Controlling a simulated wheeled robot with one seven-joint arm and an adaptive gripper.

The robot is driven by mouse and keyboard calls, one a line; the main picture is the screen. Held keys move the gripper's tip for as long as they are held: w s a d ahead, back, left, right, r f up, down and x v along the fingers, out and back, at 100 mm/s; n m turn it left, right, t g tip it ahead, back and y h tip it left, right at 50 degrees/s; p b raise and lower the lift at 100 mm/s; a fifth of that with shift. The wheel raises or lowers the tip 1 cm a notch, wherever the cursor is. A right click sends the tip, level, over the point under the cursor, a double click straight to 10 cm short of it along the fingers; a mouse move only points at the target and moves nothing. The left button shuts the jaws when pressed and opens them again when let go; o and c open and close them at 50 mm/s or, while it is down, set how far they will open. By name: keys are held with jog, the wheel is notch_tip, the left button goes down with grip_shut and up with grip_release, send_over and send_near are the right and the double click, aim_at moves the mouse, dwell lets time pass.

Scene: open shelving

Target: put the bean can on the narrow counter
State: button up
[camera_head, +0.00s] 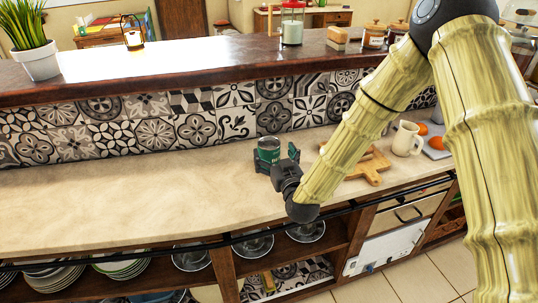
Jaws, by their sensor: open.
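The bean can (268,147) is a small green can with a metal lid. It is upright over the beige counter (120,205), in front of the patterned tile wall. My gripper (277,156) is open at the can, with one finger low at its left and the other at its right. I cannot tell whether the fingers touch it. The gripper hides the can's lower part, so its contact with the counter is not clear. A narrow dark wooden counter (190,75) runs above the tiles, behind the beige one.
A potted plant (40,62), a lantern (133,40), a candle jar (291,25) and several jars stand on the upper counter. A cutting board (372,170) and a cream mug (407,139) are right of the gripper. The beige counter's left side is clear.

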jog(key=shift+f+p+x, duration=0.2)
jog(key=shift+p+x, duration=0.15)
jog(key=shift+x, duration=0.8)
jog(key=shift+f+p+x, duration=0.15)
jog(key=shift+p+x, duration=0.15)
jog(key=shift+x, duration=0.85)
jog(key=shift+a, duration=0.15)
jog(key=shift+c, duration=0.2)
jog(key=c, duration=1.4)
jog(key=shift+c, duration=0.8)
jog(key=shift+r, duration=0.15)
